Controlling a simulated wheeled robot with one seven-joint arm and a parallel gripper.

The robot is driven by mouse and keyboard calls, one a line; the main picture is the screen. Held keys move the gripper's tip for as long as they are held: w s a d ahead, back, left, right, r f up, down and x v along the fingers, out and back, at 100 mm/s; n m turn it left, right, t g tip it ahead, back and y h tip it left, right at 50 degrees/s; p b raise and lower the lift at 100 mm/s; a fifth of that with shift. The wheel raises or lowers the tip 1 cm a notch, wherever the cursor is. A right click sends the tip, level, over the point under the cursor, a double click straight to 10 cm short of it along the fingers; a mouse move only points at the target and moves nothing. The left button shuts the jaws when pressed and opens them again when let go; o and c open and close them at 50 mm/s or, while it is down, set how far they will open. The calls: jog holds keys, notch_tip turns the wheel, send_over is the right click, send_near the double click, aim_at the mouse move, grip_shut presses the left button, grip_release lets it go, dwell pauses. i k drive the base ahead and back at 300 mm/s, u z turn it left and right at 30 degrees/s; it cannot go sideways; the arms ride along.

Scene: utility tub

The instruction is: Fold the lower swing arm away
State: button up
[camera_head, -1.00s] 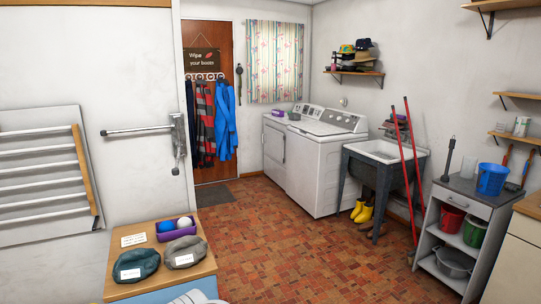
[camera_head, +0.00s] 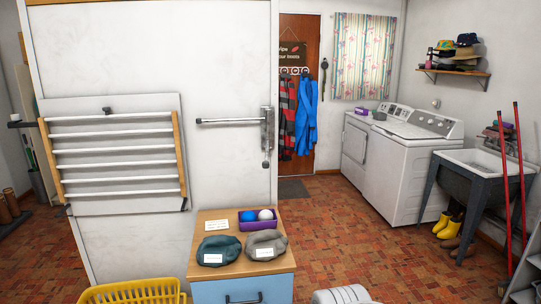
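A wall-mounted swing arm (camera_head: 229,121) is a thin metal bar that reaches left from a grey bracket (camera_head: 268,128) near the right edge of the white partition wall. A short piece (camera_head: 266,157) hangs below the bracket. Only one long bar shows clearly; I cannot tell whether a second arm lies folded at the bracket. My gripper is not in view. A pale rounded shape shows at the bottom edge, probably part of my own arm.
A drying rack (camera_head: 116,158) hangs on the wall at left. A yellow basket (camera_head: 130,291) is at the lower left. Open tiled floor (camera_head: 345,235) lies right of the cabinet.

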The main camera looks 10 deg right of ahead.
aim_at(265, 165)
jog(key=u, duration=0.4)
jog(key=i, duration=0.55)
jog(key=u, duration=1.7)
